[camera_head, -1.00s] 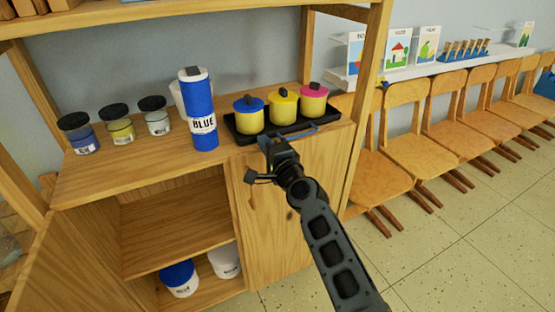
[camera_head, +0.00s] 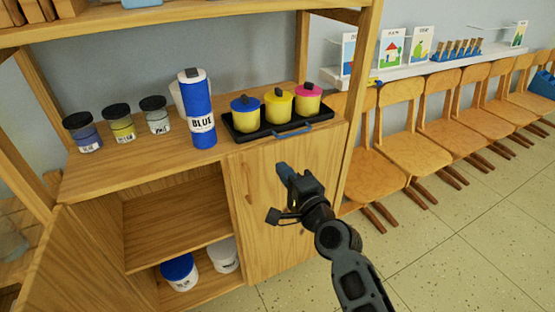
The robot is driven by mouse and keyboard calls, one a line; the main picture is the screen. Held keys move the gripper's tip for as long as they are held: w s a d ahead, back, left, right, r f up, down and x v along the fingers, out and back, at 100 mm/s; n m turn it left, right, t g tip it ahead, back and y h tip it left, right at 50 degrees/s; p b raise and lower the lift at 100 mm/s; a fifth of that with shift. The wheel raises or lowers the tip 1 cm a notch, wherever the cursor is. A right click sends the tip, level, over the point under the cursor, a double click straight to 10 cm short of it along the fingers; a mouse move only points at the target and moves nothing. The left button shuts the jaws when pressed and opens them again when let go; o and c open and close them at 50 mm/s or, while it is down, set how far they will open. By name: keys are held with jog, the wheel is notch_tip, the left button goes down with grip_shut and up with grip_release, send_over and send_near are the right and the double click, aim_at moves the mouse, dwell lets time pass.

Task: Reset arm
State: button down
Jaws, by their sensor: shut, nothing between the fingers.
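My gripper (camera_head: 284,172) is shut and empty. It is in front of the closed right door (camera_head: 262,225) of the wooden cabinet, below the shelf edge and apart from the tray. My arm reaches in from the bottom right.
A blue bottle (camera_head: 201,110) and several jars (camera_head: 120,125) stand left of the tray. The left compartment is open, with a blue-lidded tub (camera_head: 179,272) and a white tub (camera_head: 223,255) below. Wooden chairs (camera_head: 400,130) line the right wall. The tiled floor (camera_head: 480,235) is clear.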

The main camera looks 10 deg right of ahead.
jog(key=s+d+f+n+h, duration=0.1)
jog(key=s+d+f+n, duration=0.15)
jog(key=s, duration=0.75)
jog(key=s+d+f+n+g+h, duration=0.1)
jog(key=s+d+f+n+h, duration=0.2)
jog(key=s, duration=0.6)
jog(key=s+d+f+n, duration=0.1)
jog(key=s+d+f, duration=0.3)
jog(key=s, duration=0.6)
jog(key=s+d+r+n, duration=0.1)
jog(key=s+r+n, duration=0.3)
jog(key=s+r, duration=0.3)
jog(key=s+d+r+n+g+h, duration=0.1)
jog(key=s+r+n, duration=0.3)
jog(key=s, duration=1.1)
notch_tip(320, 180, up, 3)
jog(key=shift+s+d+f+h, duration=0.15)
jog(key=shift+d+h, duration=0.1)
jog(key=shift+h, duration=0.05)
